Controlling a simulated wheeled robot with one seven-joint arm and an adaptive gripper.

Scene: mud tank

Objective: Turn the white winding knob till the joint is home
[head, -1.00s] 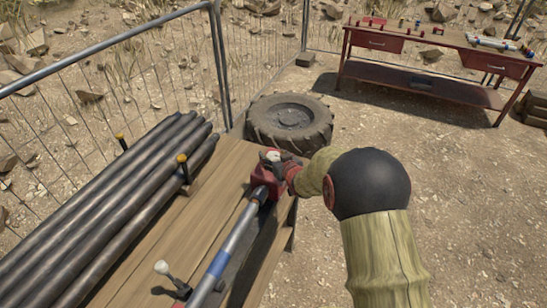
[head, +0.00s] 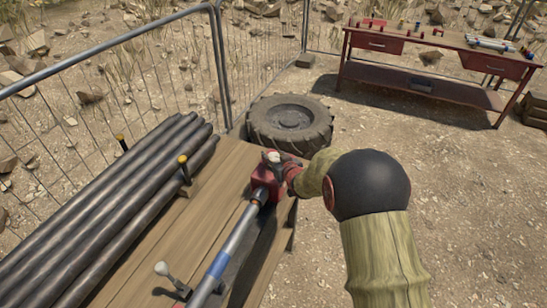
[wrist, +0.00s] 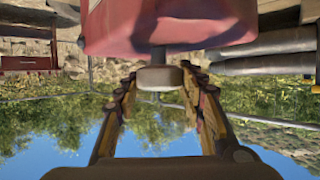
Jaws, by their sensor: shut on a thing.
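A red housing (head: 264,182) sits at the far right end of the wooden bench, with a grey rod (head: 232,243) with a blue band running from it toward me. A pale winding knob (wrist: 158,78) sticks out from the red housing (wrist: 165,22) in the wrist view, on a short dark shaft. My gripper (wrist: 159,82) has a finger on each side of the knob and is shut on it. In the head view, my gripper (head: 285,170) is at the housing's far right side, and its fingers partly hide the knob there.
Several dark pipes (head: 110,205) lie on the left of the wooden bench (head: 185,235), held by yellow-topped posts. A pale-knobbed lever (head: 161,268) stands nearer me. A tyre (head: 290,122) lies behind the bench, beside a wire fence (head: 150,80). A red workbench (head: 425,75) stands back right.

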